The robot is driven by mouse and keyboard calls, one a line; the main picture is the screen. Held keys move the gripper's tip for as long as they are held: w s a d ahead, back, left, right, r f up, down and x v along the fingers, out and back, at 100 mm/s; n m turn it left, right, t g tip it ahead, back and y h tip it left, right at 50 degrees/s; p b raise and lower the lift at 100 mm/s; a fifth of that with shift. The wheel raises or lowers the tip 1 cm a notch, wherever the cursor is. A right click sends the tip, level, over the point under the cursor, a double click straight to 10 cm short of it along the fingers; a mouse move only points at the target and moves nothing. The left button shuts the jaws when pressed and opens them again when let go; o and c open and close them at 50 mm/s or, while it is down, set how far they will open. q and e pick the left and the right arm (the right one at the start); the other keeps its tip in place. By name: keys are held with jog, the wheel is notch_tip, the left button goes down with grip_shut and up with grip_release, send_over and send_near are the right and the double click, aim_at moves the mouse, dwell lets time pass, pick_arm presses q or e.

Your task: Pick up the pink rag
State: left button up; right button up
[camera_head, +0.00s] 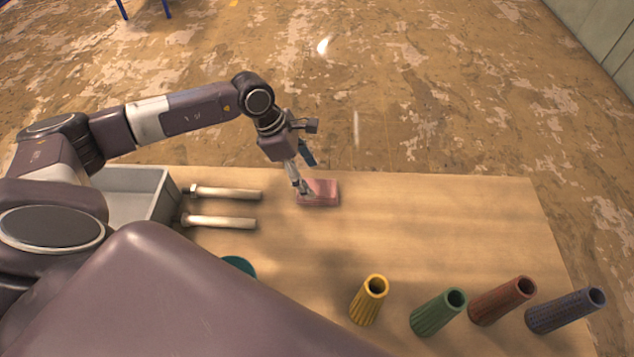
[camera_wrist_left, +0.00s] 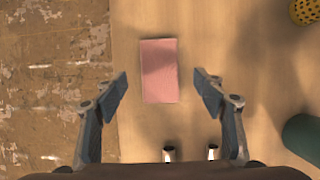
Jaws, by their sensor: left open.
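The pink rag (camera_head: 324,190) is a flat, folded rectangle lying on the wooden table near its far edge. In the left wrist view the rag (camera_wrist_left: 159,70) lies between and a little ahead of my two open fingers, apart from both. My left gripper (camera_head: 305,172) is open above the rag and hides part of its left side in the head view. The left gripper (camera_wrist_left: 164,92) holds nothing. My right gripper is not in view.
A grey bin (camera_head: 165,208) stands at the table's left. Two pale bolt-like rods (camera_head: 228,193) (camera_head: 222,221) lie beside it. The table (camera_head: 450,225) right of the rag is clear.

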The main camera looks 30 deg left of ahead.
aim_at(316, 187)
pick_arm(q)
jog(key=shift+d+f, duration=0.25)
jog(key=shift+f, duration=0.1)
jog(key=p+x, duration=0.1)
jog(key=x, duration=0.1)
jog(key=p+x, duration=0.1)
jog(key=x, duration=0.1)
jog(key=shift+w+a+f, duration=0.1)
jog(key=shift+f, duration=0.45)
jog(key=shift+f, duration=0.2)
jog(key=shift+c, duration=0.7)
jog(key=c, duration=1.1)
jog(key=shift+r, duration=0.1)
